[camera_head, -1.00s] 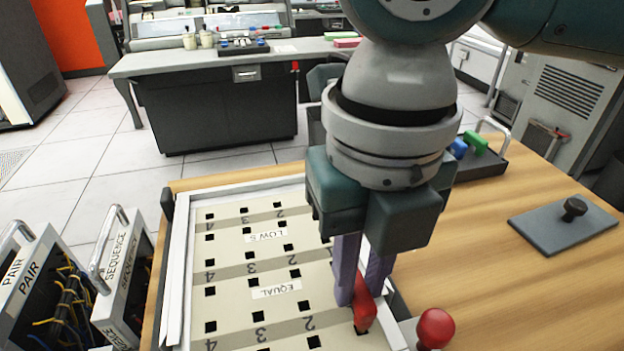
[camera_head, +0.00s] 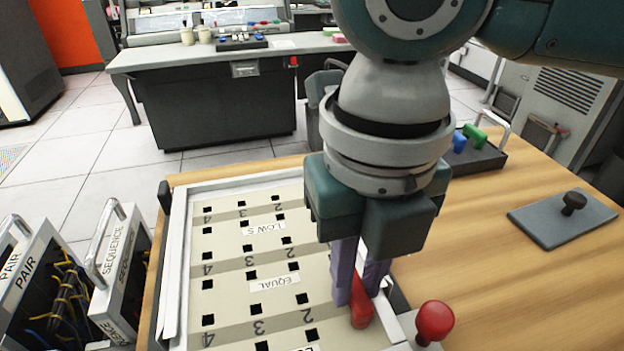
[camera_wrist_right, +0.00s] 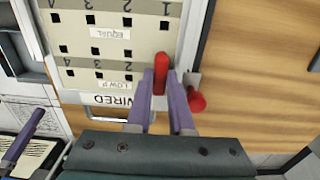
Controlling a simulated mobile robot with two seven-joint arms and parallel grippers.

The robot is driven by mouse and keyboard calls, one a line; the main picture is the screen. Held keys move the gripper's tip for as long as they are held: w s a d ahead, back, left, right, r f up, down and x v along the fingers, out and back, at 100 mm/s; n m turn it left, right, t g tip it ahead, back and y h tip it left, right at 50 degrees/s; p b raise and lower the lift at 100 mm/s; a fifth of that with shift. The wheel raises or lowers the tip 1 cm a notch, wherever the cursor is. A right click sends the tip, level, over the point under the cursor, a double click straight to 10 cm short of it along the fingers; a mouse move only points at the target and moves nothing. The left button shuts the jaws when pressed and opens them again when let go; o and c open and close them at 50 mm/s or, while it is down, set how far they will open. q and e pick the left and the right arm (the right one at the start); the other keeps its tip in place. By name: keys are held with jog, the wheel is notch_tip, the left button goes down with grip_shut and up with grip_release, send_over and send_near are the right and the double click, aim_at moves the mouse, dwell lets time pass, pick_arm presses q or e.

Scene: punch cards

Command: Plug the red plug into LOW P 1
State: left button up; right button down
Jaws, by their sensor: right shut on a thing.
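My right gripper (camera_head: 358,290) is shut on the red plug (camera_head: 361,310), low over the near right part of the beige plugboard (camera_head: 230,288). In the right wrist view the red plug (camera_wrist_right: 160,72) stands between the purple fingers in the column marked 1. It is level with the row by the LOW P label (camera_wrist_right: 115,85). The hole there is hidden behind the plug and fingers, so I cannot tell whether the plug is seated. A purple finger, seemingly of my left gripper (camera_wrist_right: 22,135), shows at the left of the wrist view; its opening is unclear.
A red knob (camera_head: 435,322) stands just right of the plug, beside the board's frame. A tray (camera_head: 488,158) with blue and green plugs lies at the back right. A grey plate (camera_head: 560,222) with a black knob lies right. The wooden table (camera_head: 475,250) between is clear.

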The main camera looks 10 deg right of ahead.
jog(key=shift+f, duration=0.15)
jog(key=c, duration=1.3)
grip_release()
jog(key=o, duration=0.6)
jog(key=shift+a, duration=0.1)
jog(key=shift+r, duration=0.3)
notch_tip(320, 180, up, 9)
jog(key=shift+r+p, duration=0.2)
jog(key=shift+p, duration=0.85)
jog(key=shift+a, duration=0.1)
